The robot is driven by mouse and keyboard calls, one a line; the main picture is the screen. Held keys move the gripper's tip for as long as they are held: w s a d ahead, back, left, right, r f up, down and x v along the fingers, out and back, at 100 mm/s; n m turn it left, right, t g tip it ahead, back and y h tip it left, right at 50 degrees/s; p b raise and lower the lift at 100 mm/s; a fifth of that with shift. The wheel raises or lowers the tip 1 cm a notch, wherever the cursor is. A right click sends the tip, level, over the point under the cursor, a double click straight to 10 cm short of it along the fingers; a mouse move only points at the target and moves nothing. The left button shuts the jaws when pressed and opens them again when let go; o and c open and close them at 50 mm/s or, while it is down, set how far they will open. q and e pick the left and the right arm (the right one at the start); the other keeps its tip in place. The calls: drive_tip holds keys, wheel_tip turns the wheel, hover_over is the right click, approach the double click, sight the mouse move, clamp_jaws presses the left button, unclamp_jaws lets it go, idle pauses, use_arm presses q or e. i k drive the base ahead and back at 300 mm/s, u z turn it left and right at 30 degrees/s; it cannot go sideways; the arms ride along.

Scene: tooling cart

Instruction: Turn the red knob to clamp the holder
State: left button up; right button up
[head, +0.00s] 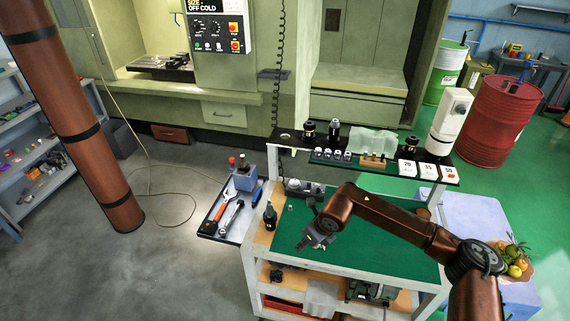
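A small red knob (231,160) shows at the upper left of a blue-grey block fixture (244,181). The fixture stands at the back of the side tray, left of the cart. A dark upright tool holder (269,216) stands on the cart's left wooden edge, apart from the fixture. Whether anything sits inside the fixture is too small to tell. My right gripper (313,243) is over the green mat, to the right of and nearer than the knob. Its fingers are too small to judge, and I see nothing clearly held. My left gripper is not in view.
The side tray (208,228) holds wrenches (230,215) and a blue-handled tool (257,193). The green mat (375,245) is mostly clear. A raised rear shelf (440,177) carries holders and numbered boxes.

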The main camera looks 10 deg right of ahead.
sight(232, 159)
drive_tip(key=u, duration=0.5)
drive_tip(key=i, duration=0.4)
drive_tip(key=u, duration=0.95)
drive_tip(key=i, duration=1.3)
drive_tip(key=z, duration=0.95)
drive_tip(key=i, duration=0.7)
drive_tip(key=z, duration=0.85)
